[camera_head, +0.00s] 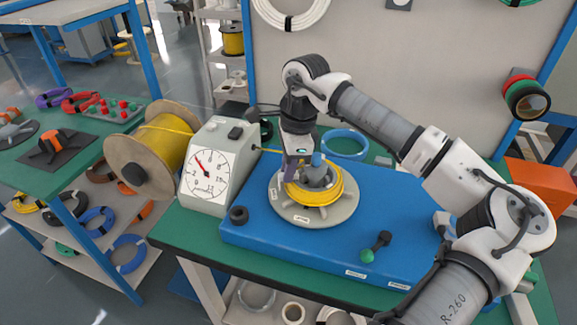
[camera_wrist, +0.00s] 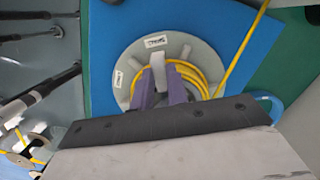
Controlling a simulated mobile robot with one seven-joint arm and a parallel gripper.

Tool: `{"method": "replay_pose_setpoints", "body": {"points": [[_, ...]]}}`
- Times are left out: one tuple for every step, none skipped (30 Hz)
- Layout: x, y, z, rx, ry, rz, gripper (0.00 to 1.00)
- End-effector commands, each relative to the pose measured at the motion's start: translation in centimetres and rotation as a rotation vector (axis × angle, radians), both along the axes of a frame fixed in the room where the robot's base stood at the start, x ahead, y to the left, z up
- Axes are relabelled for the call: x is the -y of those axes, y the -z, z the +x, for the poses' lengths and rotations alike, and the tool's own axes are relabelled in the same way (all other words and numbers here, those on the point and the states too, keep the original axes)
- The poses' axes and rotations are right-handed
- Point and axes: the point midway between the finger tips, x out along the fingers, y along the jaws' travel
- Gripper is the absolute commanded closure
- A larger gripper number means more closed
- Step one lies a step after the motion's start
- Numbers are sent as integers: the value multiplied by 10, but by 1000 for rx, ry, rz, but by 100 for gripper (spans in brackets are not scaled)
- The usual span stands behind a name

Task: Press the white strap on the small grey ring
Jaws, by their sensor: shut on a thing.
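A grey round plate (camera_head: 342,209) lies on the blue board with a yellow cable coil (camera_head: 325,196) wound around its hub; the plate (camera_wrist: 128,62) and coil (camera_wrist: 203,72) also show in the wrist view. My gripper (camera_head: 292,172) points down at the coil's left inner side. In the wrist view its purple fingers (camera_wrist: 161,78) are shut on a pale upright piece (camera_wrist: 158,66) inside the coil. I cannot tell whether this piece is the white strap. Pale radial bars and white labels show on the plate. Which part is the small grey ring is unclear.
A dial box (camera_head: 211,165) and a yellow cable spool (camera_head: 160,150) stand left of the blue board (camera_head: 290,246). A dark ring (camera_head: 239,215), a green-ended tool (camera_head: 376,246) and a blue cable ring (camera_head: 345,143) lie around the plate. The board's front is mostly clear.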

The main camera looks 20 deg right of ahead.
Motion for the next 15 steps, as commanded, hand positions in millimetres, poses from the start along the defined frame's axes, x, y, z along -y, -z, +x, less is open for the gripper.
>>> {"method": "replay_pose_setpoints", "body": {"points": [[0,2,-1,-4,-1,-1,98],[0,2,-1,-4,-1,-1,98],[0,2,-1,-4,-1,-1,98],[0,2,-1,-4,-1,-1,98],[0,2,-1,-4,-1,-1,98],[0,2,-1,-4,-1,-1,98],[0,2,-1,-4,-1,-1,98],[0,2,-1,-4,-1,-1,98],[0,2,-1,-4,-1,-1,81],[0,2,-1,-4,-1,-1,77],[0,2,-1,-4,-1,-1,73],[0,2,0,-3,0,-1,68],[0,2,0,-3,0,-1,64],[0,2,0,-3,0,-1,60],[0,2,0,-3,0,-1,59]]}}
